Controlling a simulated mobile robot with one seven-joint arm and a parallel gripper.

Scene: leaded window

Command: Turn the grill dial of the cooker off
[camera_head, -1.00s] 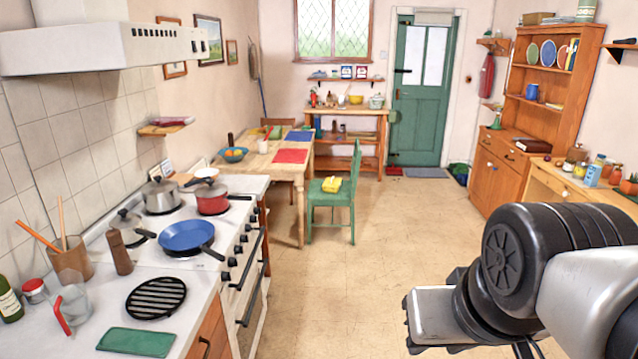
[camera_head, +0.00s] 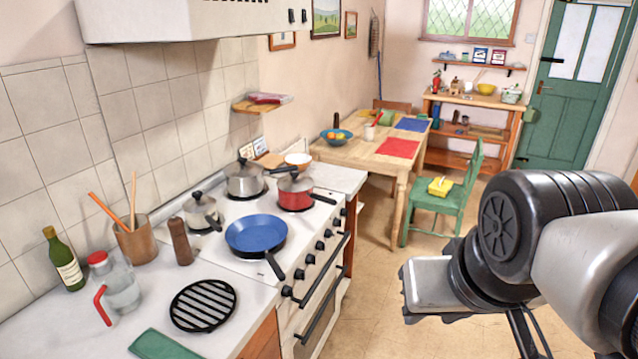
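The white cooker (camera_head: 290,322) stands along the left wall. A row of black dials (camera_head: 320,246) runs along its front edge above the oven door handles. I cannot tell from this view which dial is the grill's or how each is set. The blue frying pan's handle reaches over the front edge near the closest dials. My gripper (camera_head: 418,318) is at the lower right, over the floor and apart from the cooker. Its fingers are small and partly hidden, so whether it is open does not show.
On the hob are a blue frying pan (camera_head: 256,233), a red saucepan (camera_head: 295,193) and steel pots (camera_head: 245,180). A green chair (camera_head: 440,200) stands by the wooden table (camera_head: 357,153). The floor (camera_head: 368,280) between cooker and arm is clear.

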